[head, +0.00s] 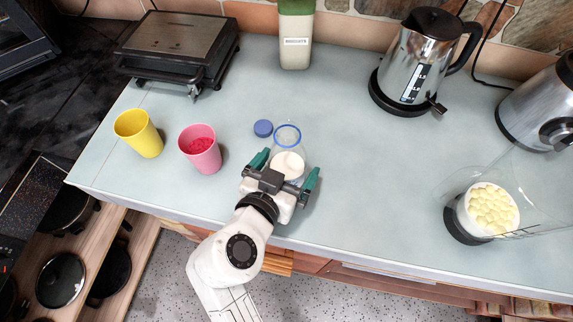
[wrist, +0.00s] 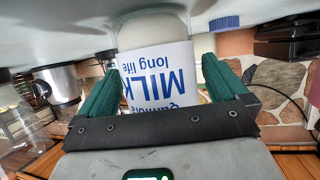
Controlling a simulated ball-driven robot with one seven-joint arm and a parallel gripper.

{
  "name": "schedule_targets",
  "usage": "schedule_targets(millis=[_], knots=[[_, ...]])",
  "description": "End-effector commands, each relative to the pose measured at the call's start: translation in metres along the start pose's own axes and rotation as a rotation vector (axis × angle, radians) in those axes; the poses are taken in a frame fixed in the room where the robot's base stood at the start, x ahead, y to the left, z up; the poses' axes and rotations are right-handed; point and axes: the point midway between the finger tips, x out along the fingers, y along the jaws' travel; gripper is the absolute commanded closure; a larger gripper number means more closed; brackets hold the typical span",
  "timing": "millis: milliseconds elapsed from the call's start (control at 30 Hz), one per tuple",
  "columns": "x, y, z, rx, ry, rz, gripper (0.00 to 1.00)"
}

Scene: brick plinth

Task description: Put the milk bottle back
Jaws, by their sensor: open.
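The milk bottle (head: 288,140) stands on the blue-grey counter. It is clear with a blue rim, an open top and white milk low inside. In the wrist view, which is upside down, the bottle's white label (wrist: 158,72) shows blue "MILK long life" lettering. A blue cap (head: 263,128) lies on the counter just left of the bottle; it also shows in the wrist view (wrist: 224,23). My gripper (head: 285,167) is open, with one green finger on each side of the bottle. I cannot tell whether either finger touches it.
A pink cup (head: 200,153) with red contents and a yellow cup (head: 140,134) stand to the left. A grill (head: 178,45), a green-and-white container (head: 296,35) and a kettle (head: 408,62) stand behind. The counter (head: 365,165) right of the bottle is clear.

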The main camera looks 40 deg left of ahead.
Motion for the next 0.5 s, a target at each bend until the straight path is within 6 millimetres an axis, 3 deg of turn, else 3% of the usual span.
schedule_targets(millis=[267, 500], knots=[[-0.004, 0.0, -0.003, 0.0, 0.0, -0.001, 0.0], [-0.048, 0.0, -0.001, 0.001, 0.001, -0.003, 0.0]])
